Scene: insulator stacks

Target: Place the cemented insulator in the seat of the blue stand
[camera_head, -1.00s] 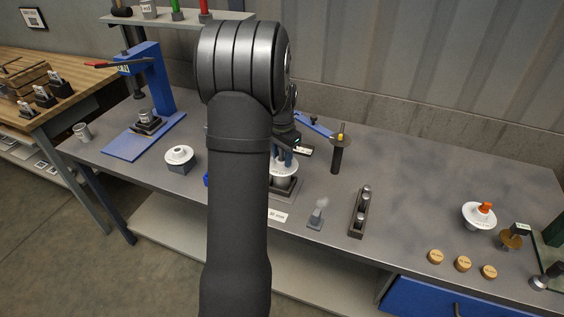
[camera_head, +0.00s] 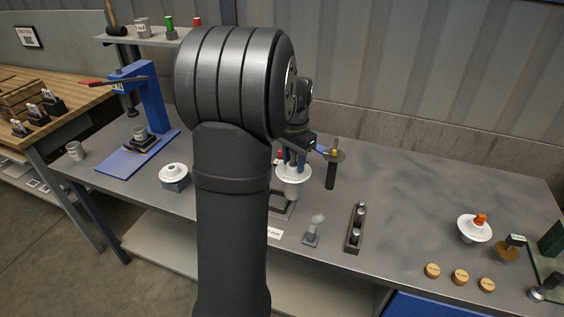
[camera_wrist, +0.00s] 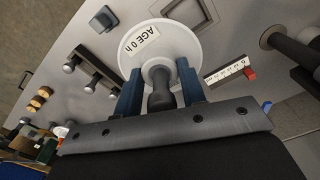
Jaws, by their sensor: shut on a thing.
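My gripper (camera_head: 292,163) is shut on a white disc-shaped insulator (camera_head: 294,175) and holds it upright, just above a dark square fixture (camera_head: 279,213). In the wrist view, my gripper (camera_wrist: 160,92) has its blue fingers on either side of the dark stem of this insulator (camera_wrist: 176,33), whose disc is labelled "AGE 0 h". The blue stand (camera_head: 156,99) is at the left of the bench, with a red-tipped lever and a flat blue base. A dark seat (camera_head: 140,149) on that base has a pale cup-like piece (camera_head: 139,133) in it.
Another white insulator (camera_head: 174,170) sits on a grey block between the stand and my arm. A dark post with a round plate (camera_head: 332,170) stands right of my gripper. A two-post holder (camera_head: 355,228), an orange-topped insulator (camera_head: 475,230) and wooden discs (camera_head: 460,277) are farther right.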

